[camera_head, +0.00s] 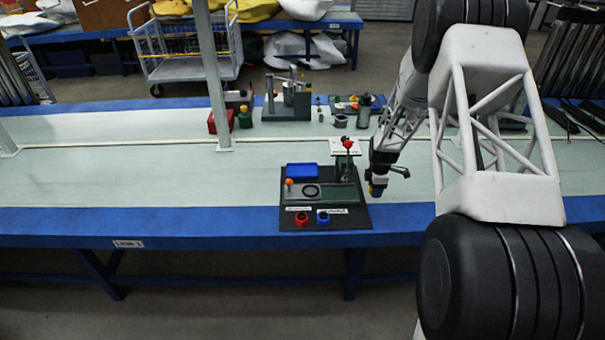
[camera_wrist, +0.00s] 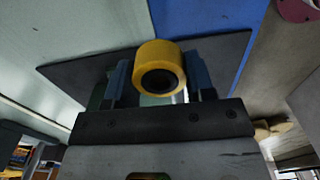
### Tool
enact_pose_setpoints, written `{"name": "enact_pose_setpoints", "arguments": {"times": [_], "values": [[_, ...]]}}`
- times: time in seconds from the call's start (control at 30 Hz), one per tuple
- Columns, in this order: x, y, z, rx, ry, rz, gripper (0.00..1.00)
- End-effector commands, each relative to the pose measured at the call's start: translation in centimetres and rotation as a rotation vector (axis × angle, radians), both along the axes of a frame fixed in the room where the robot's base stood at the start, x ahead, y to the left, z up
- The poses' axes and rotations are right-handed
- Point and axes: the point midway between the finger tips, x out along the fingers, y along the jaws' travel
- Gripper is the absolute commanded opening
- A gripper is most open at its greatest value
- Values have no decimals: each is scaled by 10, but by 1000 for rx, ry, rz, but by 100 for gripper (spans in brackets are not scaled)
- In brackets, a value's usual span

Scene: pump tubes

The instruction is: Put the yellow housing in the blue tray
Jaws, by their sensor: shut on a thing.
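The yellow housing (camera_wrist: 159,55) is a short ring-like cylinder with a dark round opening facing the wrist camera. My gripper (camera_wrist: 158,82) is shut on it, with one blue-grey finger on each side. The blue tray (camera_head: 301,171) is at the back left of the board, to the left of my gripper. Its inside is too small to make out.
Bench fixtures (camera_head: 288,103) stand behind. The bench left of the board is clear.

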Motion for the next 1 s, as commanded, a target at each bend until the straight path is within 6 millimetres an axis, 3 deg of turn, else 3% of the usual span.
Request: {"name": "enact_pose_setpoints", "arguments": {"times": [0.3,1.0], "values": [[54,-5,14,0,-1,-303,20],[145,-13,48,0,-1,-877,20]]}}
